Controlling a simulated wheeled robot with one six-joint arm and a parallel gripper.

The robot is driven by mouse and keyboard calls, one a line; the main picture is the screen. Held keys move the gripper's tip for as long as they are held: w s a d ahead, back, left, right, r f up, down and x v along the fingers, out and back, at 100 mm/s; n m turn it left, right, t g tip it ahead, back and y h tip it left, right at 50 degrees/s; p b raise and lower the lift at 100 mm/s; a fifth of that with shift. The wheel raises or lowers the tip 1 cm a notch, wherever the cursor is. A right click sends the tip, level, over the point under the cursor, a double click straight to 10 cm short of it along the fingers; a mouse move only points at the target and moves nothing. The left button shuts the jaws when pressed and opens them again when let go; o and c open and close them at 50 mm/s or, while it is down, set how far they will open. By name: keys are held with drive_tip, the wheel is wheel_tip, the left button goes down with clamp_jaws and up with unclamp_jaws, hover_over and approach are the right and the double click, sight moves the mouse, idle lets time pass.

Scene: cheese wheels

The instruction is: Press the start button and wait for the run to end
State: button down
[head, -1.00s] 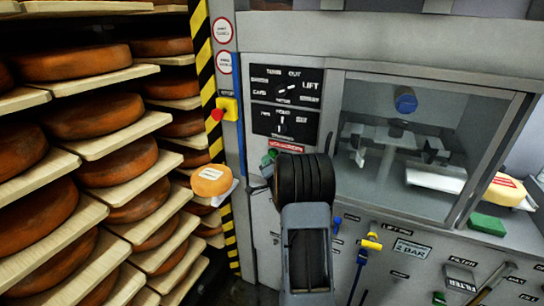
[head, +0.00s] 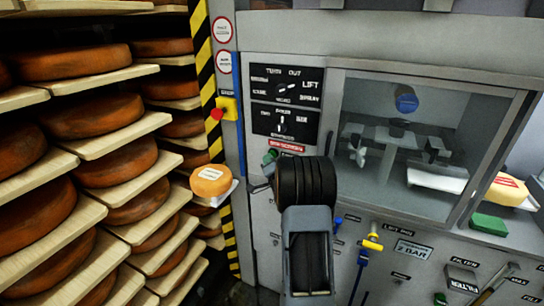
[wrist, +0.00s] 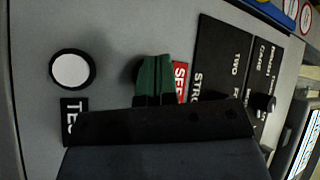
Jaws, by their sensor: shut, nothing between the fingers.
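My gripper (wrist: 154,78) shows in the wrist view as two green fingertips held together, just in front of the grey control panel (wrist: 105,30). A dark round rim (wrist: 131,71) peeks out behind the fingertips; most of it is hidden, and I cannot tell whether the fingers touch it. A white round button (wrist: 72,70) with a black label starting "TE" is beside the fingers, to the left. In the head view my arm's black wrist covers most of this spot, and only a bit of green (head: 270,156) shows at its left. No readable start label is in view.
Above are two black dial plates (head: 286,85) and a red label (head: 287,147). A red stop knob on a yellow box (head: 229,108) is at the left. A glass-fronted chamber (head: 400,140) lies to the right. Shelves of cheese wheels (head: 90,105) fill the far left.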

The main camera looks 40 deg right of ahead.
drive_tip(key=shift+w+d, duration=0.1)
drive_tip(key=shift+d, duration=0.1)
drive_tip(key=shift+a, duration=0.15)
idle(0.5)
drive_tip(key=shift+s+a+b, duration=0.4)
drive_tip(key=shift+a+b, duration=0.2)
drive_tip(key=shift+s+a+b, duration=0.3)
drive_tip(key=shift+s+a, duration=0.1)
drive_tip(key=shift+a, duration=0.35)
drive_tip(key=shift+s+a+b, duration=0.3)
drive_tip(key=shift+s+a, duration=0.05)
drive_tip(key=shift+a, duration=0.35)
drive_tip(key=shift+s+a+b, duration=0.3)
drive_tip(key=shift+s+a, duration=0.1)
drive_tip(key=shift+a, duration=0.35)
